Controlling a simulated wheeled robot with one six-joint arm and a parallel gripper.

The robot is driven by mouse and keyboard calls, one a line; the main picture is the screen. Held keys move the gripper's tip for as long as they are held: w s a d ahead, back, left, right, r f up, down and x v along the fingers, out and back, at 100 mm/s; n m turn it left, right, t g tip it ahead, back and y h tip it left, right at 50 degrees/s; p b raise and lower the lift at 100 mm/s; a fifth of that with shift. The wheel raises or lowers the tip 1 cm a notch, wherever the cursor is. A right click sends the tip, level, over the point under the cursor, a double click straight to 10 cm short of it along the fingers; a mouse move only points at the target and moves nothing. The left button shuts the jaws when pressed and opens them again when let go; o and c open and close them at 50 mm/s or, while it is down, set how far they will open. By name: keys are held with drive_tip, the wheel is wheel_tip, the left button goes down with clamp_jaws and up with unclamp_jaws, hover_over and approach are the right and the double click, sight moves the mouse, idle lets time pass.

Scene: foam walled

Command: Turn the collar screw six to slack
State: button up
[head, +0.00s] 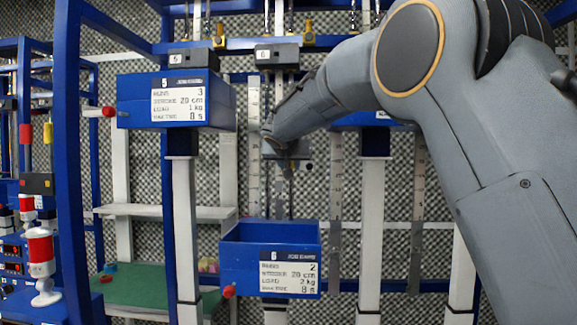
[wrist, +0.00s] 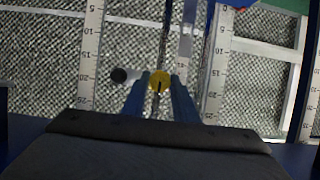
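In the wrist view a yellow round screw head (wrist: 159,82) with a dark slot sits between the tips of my gripper's two blue fingers (wrist: 159,90). The fingers are apart and line up with both sides of the head; I cannot tell whether they press on it. In the head view my gripper (head: 270,140) reaches in below the block marked 6 (head: 277,55), near a grey collar block (head: 294,149), and my wrist hides the screw. The open blue bin labelled 6 (head: 258,276) is lower down, with a red knob (head: 230,291) at its left.
The blue bin labelled 5 (head: 135,100) is higher, to the left of my gripper. Upright rulers (head: 253,140) flank the rail. A red-and-white lamp (head: 41,255) stands far left. Blue posts frame the bays.

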drive_tip(key=shift+b, duration=0.4)
drive_tip(key=n+t+b, duration=0.3)
drive_tip(key=n+b, duration=0.7)
drive_tip(key=n, duration=0.2)
drive_tip(key=f+n+t+b, duration=0.1)
drive_tip(key=n+t+b, duration=0.2)
drive_tip(key=n+b, duration=0.8)
drive_tip(key=n+t+b, duration=0.2)
drive_tip(key=n+b, duration=0.9)
drive_tip(key=n, duration=0.1)
drive_tip(key=shift+f+n+t, duration=0.3)
drive_tip(key=shift+n+t, duration=0.1)
drive_tip(key=o, duration=1)
